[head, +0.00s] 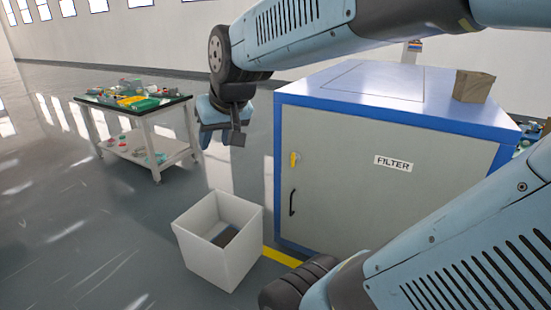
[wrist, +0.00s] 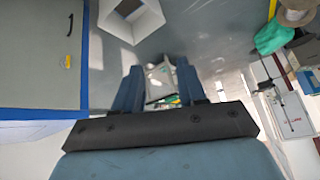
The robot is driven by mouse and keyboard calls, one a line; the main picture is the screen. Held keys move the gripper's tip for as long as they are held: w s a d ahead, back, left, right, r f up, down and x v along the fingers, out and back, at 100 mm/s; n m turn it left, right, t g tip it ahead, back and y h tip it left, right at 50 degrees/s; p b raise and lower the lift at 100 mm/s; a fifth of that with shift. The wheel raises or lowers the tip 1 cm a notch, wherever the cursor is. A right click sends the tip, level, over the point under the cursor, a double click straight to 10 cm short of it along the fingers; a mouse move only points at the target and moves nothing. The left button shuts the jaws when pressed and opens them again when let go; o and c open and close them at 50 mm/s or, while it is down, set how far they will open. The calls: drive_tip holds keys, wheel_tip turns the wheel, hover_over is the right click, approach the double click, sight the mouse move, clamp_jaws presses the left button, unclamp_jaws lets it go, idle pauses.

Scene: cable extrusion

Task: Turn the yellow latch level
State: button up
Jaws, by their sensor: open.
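The yellow latch (head: 294,159) is on the left side of the grey front door of the blue-edged FILTER cabinet (head: 340,185). In the head view it looks roughly upright, above a black door handle (head: 291,203). The latch also shows in the wrist view (wrist: 66,61), small and off to the left; its exact angle cannot be told there. My gripper (head: 222,134) hangs left of the cabinet, apart from the latch. Its two blue fingers (wrist: 158,88) are spread with nothing between them.
A white open bin (head: 187,245) with a dark item inside stands on the floor before the cabinet. A cluttered table (head: 172,103) stands at the left. Open floor lies between table and cabinet.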

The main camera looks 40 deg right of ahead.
drive_tip(key=shift+o, duration=0.2)
drive_tip(key=w+d+m+t, duration=0.1)
drive_tip(key=w+d, duration=0.1)
drive_tip(key=w, duration=0.7)
drive_tip(key=shift+w+f, duration=0.2)
drive_tip(key=shift+w, duration=0.05)
drive_tip(key=w+d+f+m+t+h, duration=0.1)
drive_tip(key=w+d+f+m+h, duration=0.1)
drive_tip(key=w+d+f, duration=0.35)
drive_tip(key=w+d+f+m+t+h, duration=0.1)
drive_tip(key=w+d+f+m, duration=0.1)
drive_tip(key=w+d, duration=0.65)
drive_tip(key=w+d+f+m+t+h, duration=0.1)
drive_tip(key=w+d+f+m+h, duration=0.2)
drive_tip(key=w, duration=0.7)
drive_tip(key=m+g+h, duration=0.3)
drive_tip(key=m+h, duration=0.1)
drive_tip(key=h, duration=0.7)
approach(292, 159)
drive_tip(key=x, duration=1.1)
drive_tip(key=shift+c, duration=0.3)
clamp_jaws()
